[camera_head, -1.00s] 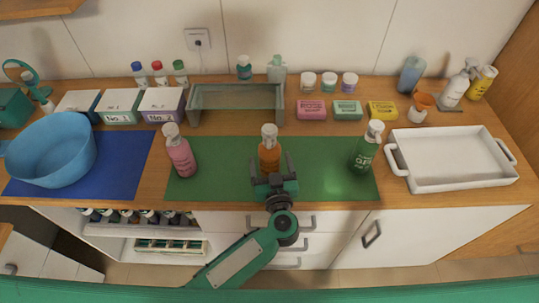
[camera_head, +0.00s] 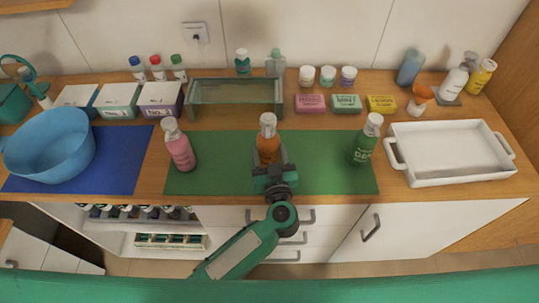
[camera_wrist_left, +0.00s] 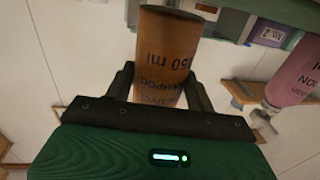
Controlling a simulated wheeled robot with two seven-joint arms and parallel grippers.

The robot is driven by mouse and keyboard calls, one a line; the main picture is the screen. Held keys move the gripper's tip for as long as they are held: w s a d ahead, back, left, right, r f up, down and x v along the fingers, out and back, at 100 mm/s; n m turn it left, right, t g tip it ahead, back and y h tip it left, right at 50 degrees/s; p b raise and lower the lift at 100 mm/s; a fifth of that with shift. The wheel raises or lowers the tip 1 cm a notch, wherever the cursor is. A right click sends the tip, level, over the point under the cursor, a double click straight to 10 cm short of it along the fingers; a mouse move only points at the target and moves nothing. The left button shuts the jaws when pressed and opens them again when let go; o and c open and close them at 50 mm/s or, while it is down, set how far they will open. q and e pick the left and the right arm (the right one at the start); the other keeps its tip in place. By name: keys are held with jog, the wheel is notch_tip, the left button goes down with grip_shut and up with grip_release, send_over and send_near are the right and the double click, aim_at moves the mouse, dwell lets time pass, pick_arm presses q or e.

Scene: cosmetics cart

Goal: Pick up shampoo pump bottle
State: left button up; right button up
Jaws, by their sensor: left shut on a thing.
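The orange shampoo pump bottle (camera_head: 268,148) with a white pump top stands upright over the middle of the green mat (camera_head: 225,180). My left gripper (camera_head: 272,168) is shut on it from the front. In the left wrist view the picture is turned over. The bottle looks slightly raised. My right gripper is not in view.
A pink pump bottle (camera_head: 179,150) stands left on the mat and a green one (camera_head: 364,143) right. A grey rack (camera_head: 235,92) stands behind, with soap boxes (camera_head: 346,105) beside it. A white tray (camera_head: 450,152) is at right, a blue basin (camera_head: 48,148) at left.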

pick_arm(q)
notch_tip(320, 180, up, 19)
send_over(270, 129)
jog(key=shift+w+f, duration=0.2)
jog(key=shift+w, duration=0.15)
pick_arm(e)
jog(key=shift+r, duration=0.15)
pick_arm(q)
jog(key=shift+f, duration=0.1)
